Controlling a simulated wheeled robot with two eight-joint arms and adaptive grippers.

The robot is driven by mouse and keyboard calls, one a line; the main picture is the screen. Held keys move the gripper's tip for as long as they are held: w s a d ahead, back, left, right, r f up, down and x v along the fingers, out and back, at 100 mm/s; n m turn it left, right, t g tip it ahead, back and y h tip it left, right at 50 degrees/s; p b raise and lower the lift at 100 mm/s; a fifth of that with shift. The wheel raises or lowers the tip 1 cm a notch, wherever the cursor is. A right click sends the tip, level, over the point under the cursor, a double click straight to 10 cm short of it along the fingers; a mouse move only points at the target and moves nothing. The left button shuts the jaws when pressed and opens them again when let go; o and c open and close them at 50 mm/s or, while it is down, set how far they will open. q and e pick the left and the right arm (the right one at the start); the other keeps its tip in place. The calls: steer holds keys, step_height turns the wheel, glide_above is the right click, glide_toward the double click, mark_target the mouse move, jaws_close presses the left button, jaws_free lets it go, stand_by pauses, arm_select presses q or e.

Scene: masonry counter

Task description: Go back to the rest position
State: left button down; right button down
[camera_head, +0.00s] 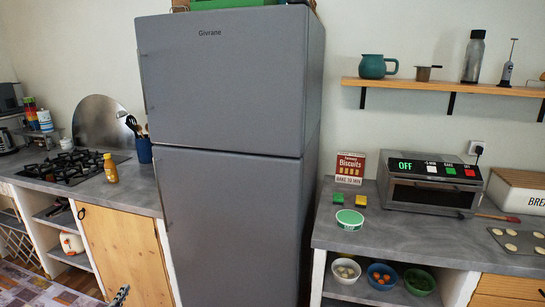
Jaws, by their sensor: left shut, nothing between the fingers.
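My left gripper (120,294) shows only as a small tip at the bottom edge, in front of the wooden cabinet door. It is shut and empty. The rest of its arm is out of frame. My right gripper is not in view.
A tall grey fridge (232,120) stands in the middle. The left counter (130,188) holds a gas hob (72,166) and a yellow bottle (110,168). The right counter (400,238) holds a toaster oven (430,183). A patterned surface (30,287) lies at the lower left.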

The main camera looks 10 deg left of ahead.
arm_select(q)
steer(key=w+d+r+n+y, duration=0.2)
steer(key=w+d+r+n, duration=0.1)
steer(key=r, duration=0.8)
steer(key=w+d+r+n+y, duration=0.2)
steer(key=w+d+r+n, duration=0.1)
steer(key=r, duration=0.8)
steer(key=s+d+r+n+g+y, duration=0.2)
steer(key=s+d+r+n+g, duration=0.15)
steer(key=d+r+n, duration=0.6)
steer(key=s+d+g+h, duration=0.1)
steer(key=s+d+h, duration=0.1)
steer(key=s+d, duration=0.55)
steer(key=s+d+g+h, duration=0.15)
steer(key=s+d, duration=0.25)
steer(key=d, duration=0.6)
steer(key=s+d+f+g+h, duration=0.2)
steer(key=s+d+f, duration=0.4)
steer(key=s+d, duration=0.3)
steer(key=s+d+f+g+h, duration=0.3)
steer(key=s+d+f, duration=0.3)
steer(key=s+d, duration=0.3)
steer(key=s, duration=0.3)
steer(key=shift+d, duration=0.25)
